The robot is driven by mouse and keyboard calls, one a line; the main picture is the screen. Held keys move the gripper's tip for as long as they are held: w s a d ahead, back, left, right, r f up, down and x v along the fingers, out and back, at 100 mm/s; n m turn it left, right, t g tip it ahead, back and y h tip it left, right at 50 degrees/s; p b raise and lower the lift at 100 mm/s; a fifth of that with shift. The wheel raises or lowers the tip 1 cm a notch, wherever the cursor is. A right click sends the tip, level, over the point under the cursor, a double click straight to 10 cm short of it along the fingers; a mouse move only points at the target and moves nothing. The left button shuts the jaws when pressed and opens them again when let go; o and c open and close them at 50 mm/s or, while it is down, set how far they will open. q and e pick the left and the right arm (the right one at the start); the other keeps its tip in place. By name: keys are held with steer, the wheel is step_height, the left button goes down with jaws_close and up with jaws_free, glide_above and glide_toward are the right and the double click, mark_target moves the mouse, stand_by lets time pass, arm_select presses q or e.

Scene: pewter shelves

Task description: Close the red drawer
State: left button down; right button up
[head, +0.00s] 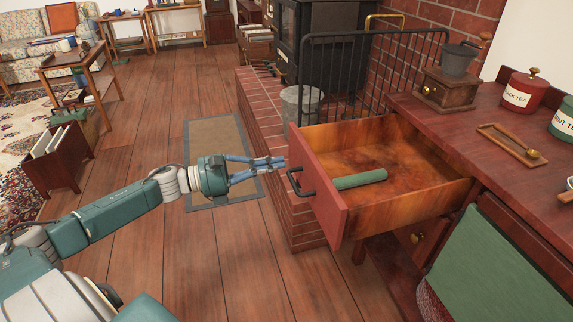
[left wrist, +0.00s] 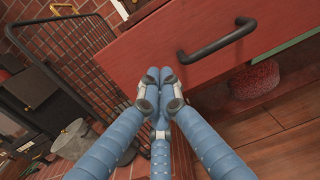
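The red drawer is pulled well out of the dark red cabinet, its red front (head: 318,188) facing my left arm. The front has a dark bar handle (head: 297,183). A green cylinder (head: 360,179) lies inside, just behind the front. My left gripper (head: 280,162) is beside the far end of the front, past the handle. In the left wrist view its blue fingers (left wrist: 158,78) are together with nothing between them, close to the drawer front (left wrist: 185,45); the handle (left wrist: 216,42) is to the right. I cannot tell whether they touch the front. My right gripper is out of view.
A brick hearth (head: 262,120), a metal bucket (head: 300,104) and a black fire screen (head: 365,75) stand behind the drawer. The wooden floor (head: 160,130) left of it is mostly clear.

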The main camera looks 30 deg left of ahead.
mark_target(298, 160)
arm_select(q)
steer(key=shift+x, duration=1.65)
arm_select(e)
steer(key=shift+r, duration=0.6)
arm_select(q)
steer(key=shift+w, duration=0.1)
